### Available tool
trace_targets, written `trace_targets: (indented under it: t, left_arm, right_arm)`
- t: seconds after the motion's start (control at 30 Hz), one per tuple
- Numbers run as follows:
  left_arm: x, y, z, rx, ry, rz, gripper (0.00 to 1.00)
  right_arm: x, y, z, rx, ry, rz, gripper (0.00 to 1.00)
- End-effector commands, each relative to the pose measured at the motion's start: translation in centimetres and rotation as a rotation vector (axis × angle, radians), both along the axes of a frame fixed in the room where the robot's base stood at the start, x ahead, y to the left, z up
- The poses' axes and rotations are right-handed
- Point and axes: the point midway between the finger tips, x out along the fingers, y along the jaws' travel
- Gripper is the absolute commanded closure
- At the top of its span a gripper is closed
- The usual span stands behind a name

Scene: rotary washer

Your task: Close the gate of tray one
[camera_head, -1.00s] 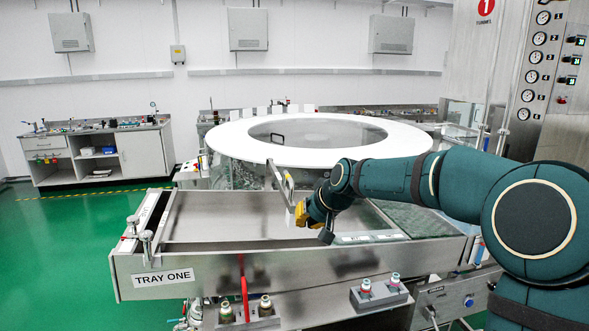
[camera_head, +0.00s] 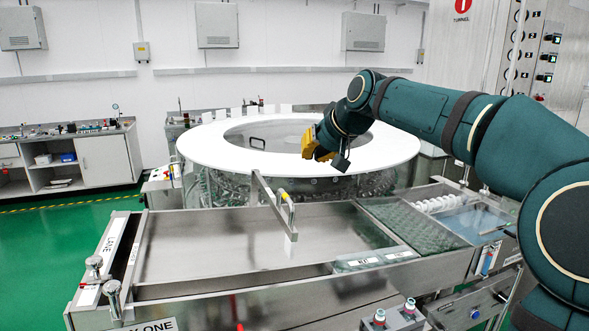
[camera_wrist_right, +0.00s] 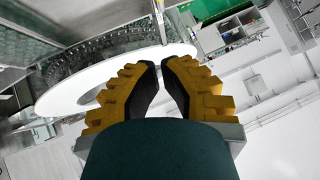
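Tray one is a wide steel tray (camera_head: 190,245) in front of the round washer, its label cut off at the bottom edge of the head view. My right gripper (camera_head: 312,148) is above and behind the gate, over the white ring, and apart from the handle. In the right wrist view its yellow and black fingers (camera_wrist_right: 160,68) have a narrow gap with nothing between them. My left gripper is not in view.
The washer's white ring (camera_head: 206,140) stands behind the tray. Right of the tray are a glass-filled section (camera_head: 412,228) and white pieces (camera_head: 440,203). Steel posts with knobs (camera_head: 113,295) rise at the front left. A control panel (camera_head: 530,60) stands at the right.

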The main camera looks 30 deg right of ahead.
Motion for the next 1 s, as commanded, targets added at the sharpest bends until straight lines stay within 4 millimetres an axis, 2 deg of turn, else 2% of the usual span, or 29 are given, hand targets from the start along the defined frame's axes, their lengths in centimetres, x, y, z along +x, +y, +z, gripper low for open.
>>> trace_targets:
  t: [0.53, 0.8, 1.0]
  left_arm:
    - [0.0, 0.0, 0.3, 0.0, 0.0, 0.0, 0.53]
    - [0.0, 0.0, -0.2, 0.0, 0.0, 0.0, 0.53]
    - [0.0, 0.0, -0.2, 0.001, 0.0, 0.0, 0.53]
  right_arm:
    - [7.2, 0.4, -6.7, 0.002, 0.002, 0.001, 1.0]
    - [7.1, 1.4, -9.8, 0.0, 0.001, 0.0, 1.0]
    - [7.2, 1.5, -10.2, 0.0, -0.002, -0.001, 1.0]
